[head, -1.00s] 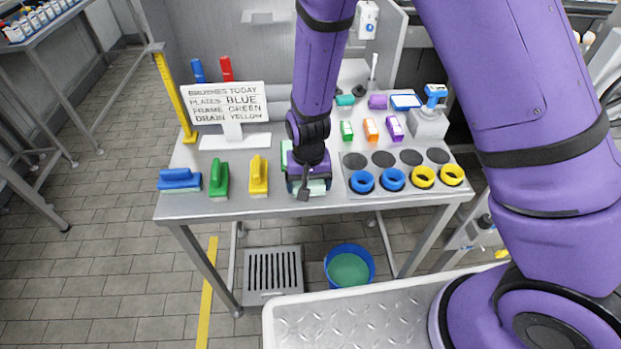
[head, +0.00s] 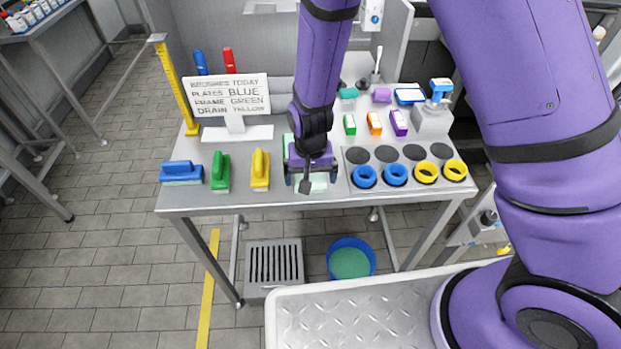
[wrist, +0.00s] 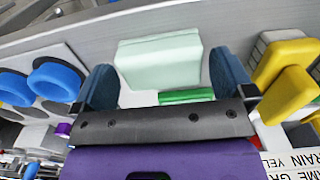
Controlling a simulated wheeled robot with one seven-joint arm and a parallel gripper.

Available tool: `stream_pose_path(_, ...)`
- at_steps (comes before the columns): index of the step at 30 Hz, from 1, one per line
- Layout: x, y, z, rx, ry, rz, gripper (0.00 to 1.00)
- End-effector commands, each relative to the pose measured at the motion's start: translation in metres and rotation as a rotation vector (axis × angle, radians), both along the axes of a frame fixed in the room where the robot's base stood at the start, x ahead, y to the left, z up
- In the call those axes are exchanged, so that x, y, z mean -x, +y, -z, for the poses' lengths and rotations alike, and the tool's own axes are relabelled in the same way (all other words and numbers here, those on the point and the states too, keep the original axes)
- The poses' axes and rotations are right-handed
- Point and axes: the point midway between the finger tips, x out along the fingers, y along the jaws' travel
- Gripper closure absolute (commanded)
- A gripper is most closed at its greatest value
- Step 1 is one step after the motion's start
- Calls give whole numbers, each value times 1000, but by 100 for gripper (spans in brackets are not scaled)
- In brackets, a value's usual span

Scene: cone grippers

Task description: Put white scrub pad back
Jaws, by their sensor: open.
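A whitish, pale mint scrub pad (head: 318,186) lies near the table's front edge, between the yellow brush and the blue rings. In the wrist view the pad (wrist: 160,62) is just beyond and between the fingertips, with a gap beside the right finger. My gripper (head: 310,181) is open over the table at the pad, and its two dark blue fingers show in the wrist view (wrist: 165,80). My wrist covers part of the pad in the head view. A pale green surface (head: 289,146) shows partly behind my wrist.
Blue (head: 181,172), green (head: 220,171) and yellow (head: 260,170) brushes stand to the left. Blue rings (head: 364,176) and yellow rings (head: 427,172) sit on a tray to the right. A sign (head: 230,101) stands behind. A small green piece (wrist: 187,96) shows near the fingers.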

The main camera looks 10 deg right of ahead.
Motion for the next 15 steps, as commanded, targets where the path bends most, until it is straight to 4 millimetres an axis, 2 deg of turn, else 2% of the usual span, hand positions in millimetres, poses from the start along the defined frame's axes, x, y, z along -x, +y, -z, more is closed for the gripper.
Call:
stream_pose_path(9, 0, 1, -57, -3, -3, -1, 0)
stream_pose_path(15, 0, 1, -87, -2, -2, -1, 0)
